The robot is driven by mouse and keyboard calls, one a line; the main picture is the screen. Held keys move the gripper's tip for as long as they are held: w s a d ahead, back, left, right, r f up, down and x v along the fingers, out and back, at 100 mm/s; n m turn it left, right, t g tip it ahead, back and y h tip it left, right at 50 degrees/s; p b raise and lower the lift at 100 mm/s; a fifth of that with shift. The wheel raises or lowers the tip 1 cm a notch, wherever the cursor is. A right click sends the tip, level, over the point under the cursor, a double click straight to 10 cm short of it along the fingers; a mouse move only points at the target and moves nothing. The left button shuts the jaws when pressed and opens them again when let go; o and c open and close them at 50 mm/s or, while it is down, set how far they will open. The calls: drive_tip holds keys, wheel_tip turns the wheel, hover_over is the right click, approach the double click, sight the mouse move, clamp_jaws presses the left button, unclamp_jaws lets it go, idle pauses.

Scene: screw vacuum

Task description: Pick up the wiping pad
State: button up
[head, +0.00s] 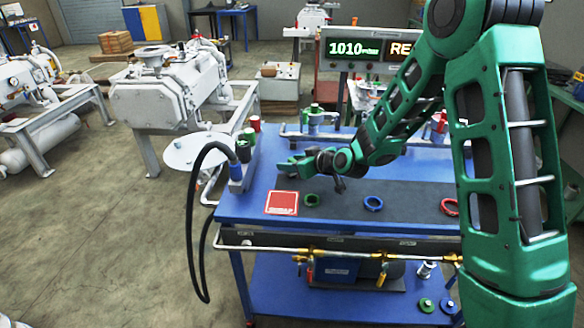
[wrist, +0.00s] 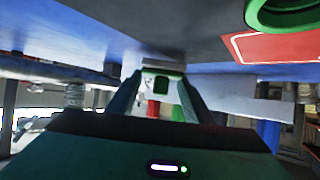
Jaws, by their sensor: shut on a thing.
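My gripper (head: 284,167) is low over the left part of the blue workbench (head: 262,170), its fingers pointing left. In the wrist view, where the bench appears overhead, my gripper (wrist: 162,82) has its two fingers converging on a thin pale piece with a dark edge, which I take to be the wiping pad (wrist: 163,66). Most of it is hidden between the fingers. In the head view the pad cannot be made out at the fingertips. Whether it still touches the bench top is not clear.
A red and white card (head: 281,203) lies near the bench's front left. A green ring (head: 312,199), a blue ring (head: 373,203) and a red ring (head: 449,207) lie on the dark mat. A black hose (head: 190,225) loops at the left edge. A display (head: 365,48) stands behind.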

wheel_tip(320, 180, up, 3)
drive_tip(key=s+a+r, duration=0.6)
drive_tip(key=s+a, duration=0.1)
drive_tip(key=a, duration=0.1)
drive_tip(key=w+d+f+m+h, duration=0.1)
drive_tip(key=d+m+h, duration=0.1)
drive_tip(key=d, duration=0.3)
drive_tip(key=w+d+f+m+t+h, duration=0.1)
drive_tip(key=d+f+m+h, duration=0.1)
drive_tip(key=d, duration=0.4)
drive_tip(key=w+d+f+m+t+h, duration=0.1)
drive_tip(key=d+m+h, duration=0.1)
drive_tip(key=d, duration=0.3)
drive_tip(key=shift+d+f, duration=0.25)
drive_tip(key=shift+d, duration=0.05)
drive_tip(key=d+m+h, duration=0.1)
drive_tip(key=d, duration=0.4)
drive_tip(key=d+m+h, duration=0.2)
drive_tip(key=d, duration=0.2)
drive_tip(key=d+m+h, duration=0.1)
drive_tip(key=d, duration=0.4)
drive_tip(key=shift+s+d+r+h, duration=0.2)
drive_tip(key=shift+s+d+h, duration=0.1)
drive_tip(key=shift+a, duration=0.6)
